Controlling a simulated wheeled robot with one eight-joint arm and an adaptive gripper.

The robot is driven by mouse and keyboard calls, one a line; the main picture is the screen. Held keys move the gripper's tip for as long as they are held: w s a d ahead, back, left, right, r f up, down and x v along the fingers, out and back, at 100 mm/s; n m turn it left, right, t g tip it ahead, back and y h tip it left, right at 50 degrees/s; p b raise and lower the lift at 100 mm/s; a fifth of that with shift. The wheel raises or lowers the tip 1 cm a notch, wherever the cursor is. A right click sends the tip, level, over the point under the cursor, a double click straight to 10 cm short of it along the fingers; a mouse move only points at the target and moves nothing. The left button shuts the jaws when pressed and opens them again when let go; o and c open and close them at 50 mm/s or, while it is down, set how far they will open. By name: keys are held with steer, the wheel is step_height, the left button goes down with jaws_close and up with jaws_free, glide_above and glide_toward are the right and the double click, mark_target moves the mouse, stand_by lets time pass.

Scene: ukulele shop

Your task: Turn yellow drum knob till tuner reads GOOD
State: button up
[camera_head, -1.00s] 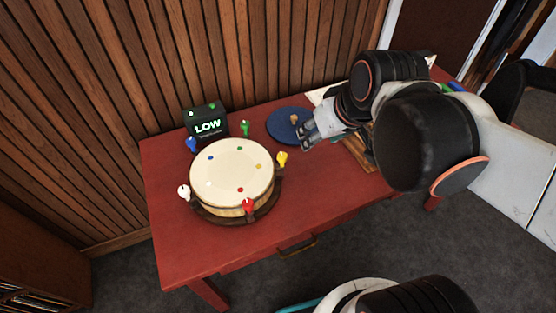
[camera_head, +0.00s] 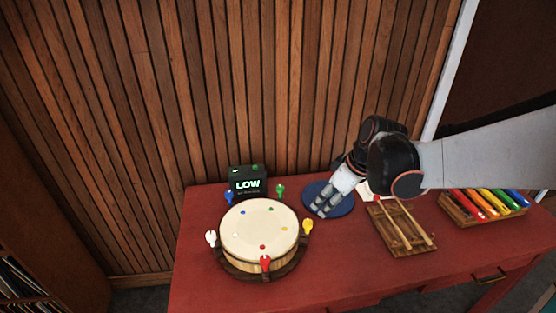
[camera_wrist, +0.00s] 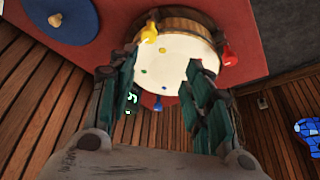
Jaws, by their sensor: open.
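The drum (camera_head: 258,232) stands on the red table, with a pale head and colored knobs around its rim. The yellow knob (camera_head: 308,227) is on its right side. It also shows in the wrist view (camera_wrist: 149,33), at the drum's near edge beyond my fingers. The tuner (camera_head: 247,180) is a black box behind the drum and its green display reads LOW. My gripper (camera_head: 325,208) is over the blue disc, right of the yellow knob and apart from it. In the wrist view my gripper (camera_wrist: 158,85) has its fingers spread, with nothing between them.
Red (camera_head: 265,263), white (camera_head: 211,238), blue (camera_head: 229,198) and green (camera_head: 281,190) knobs ring the drum. The blue disc (camera_head: 345,206) lies under my gripper. A wooden board with sticks (camera_head: 402,238) and a colored xylophone (camera_head: 470,210) are farther right. A slatted wall stands behind.

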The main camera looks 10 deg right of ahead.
mark_target(309, 222)
steer(key=shift+n, duration=0.6)
steer(key=b+x, duration=0.1)
steer(key=x, duration=0.4)
steer(key=w+d+b+x, duration=0.1)
steer(key=b+x, duration=0.1)
steer(key=x, duration=0.3)
steer(key=b+x, duration=0.2)
steer(key=x, duration=0.4)
steer(key=shift+w+d, duration=0.25)
steer(key=shift+w, duration=0.05)
steer(key=c, duration=1.1)
